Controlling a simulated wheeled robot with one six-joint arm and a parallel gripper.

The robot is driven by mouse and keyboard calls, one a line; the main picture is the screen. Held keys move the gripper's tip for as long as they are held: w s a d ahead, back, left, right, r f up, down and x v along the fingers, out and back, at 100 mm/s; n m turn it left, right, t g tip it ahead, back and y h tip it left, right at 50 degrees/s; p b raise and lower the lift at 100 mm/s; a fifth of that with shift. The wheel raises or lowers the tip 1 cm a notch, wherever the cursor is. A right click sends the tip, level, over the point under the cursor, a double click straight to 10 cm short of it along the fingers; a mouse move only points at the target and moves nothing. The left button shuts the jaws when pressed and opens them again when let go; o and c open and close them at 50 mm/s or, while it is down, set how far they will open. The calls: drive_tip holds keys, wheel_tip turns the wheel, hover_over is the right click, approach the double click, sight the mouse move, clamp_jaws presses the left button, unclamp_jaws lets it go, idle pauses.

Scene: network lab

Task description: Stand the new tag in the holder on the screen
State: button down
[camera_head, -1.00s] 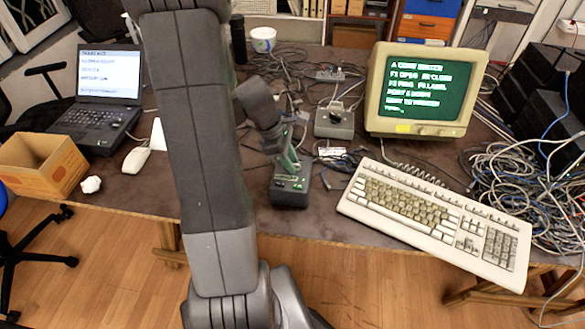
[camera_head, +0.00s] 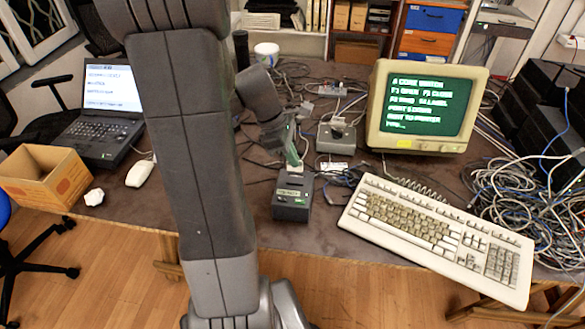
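My gripper (camera_head: 293,160) points down just above a dark label printer (camera_head: 291,198) on the desk. A small pale piece, perhaps the new tag (camera_head: 296,169), shows between the fingertips and the printer's top. It is too small to tell whether the fingers are shut on it or whether it touches the printer. The screen is a beige monitor (camera_head: 372,110) with green-backed text, to the right and behind. A small yellowish patch (camera_head: 404,144) on its lower bezel may be the holder. My arm hides part of the desk left of the printer.
A grey switch box (camera_head: 337,139) stands between printer and monitor, with a white slip (camera_head: 334,165) before it. A beige keyboard (camera_head: 435,235) fills the front right. Cables (camera_head: 520,190) pile at the right. A laptop (camera_head: 97,128), mouse (camera_head: 140,173) and cardboard box (camera_head: 45,178) are left.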

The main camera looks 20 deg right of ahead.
wheel_tip(320, 180, up, 3)
drive_tip(key=shift+r, duration=0.2)
drive_tip(key=shift+r+p, duration=2.15)
drive_tip(key=shift+p, duration=0.15)
